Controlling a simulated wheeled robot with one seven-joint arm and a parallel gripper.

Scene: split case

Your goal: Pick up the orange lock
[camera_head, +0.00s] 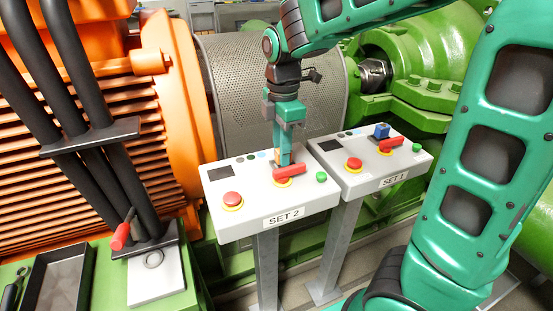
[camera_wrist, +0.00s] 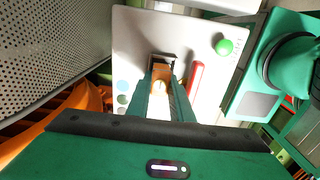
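The orange lock (camera_wrist: 161,73) shows between my fingertips in the wrist view, just above or on the SET 2 panel. In the head view, only a small orange patch of the lock (camera_head: 278,157) shows beside the fingers. My gripper (camera_head: 283,160) points down at the back of the SET 2 panel. Its fingers (camera_wrist: 164,80) are on both sides of the lock in the wrist view, close together. Whether they press on it cannot be told. The fingers hide most of the lock in the head view.
The SET 2 panel (camera_head: 246,217) has a red handle (camera_head: 289,171) close to the fingers, a red button (camera_head: 232,199) and a green button (camera_head: 321,177). The SET 1 panel (camera_head: 362,185) on the right bears a blue lock (camera_head: 382,131). An orange motor (camera_head: 175,90) stands at left.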

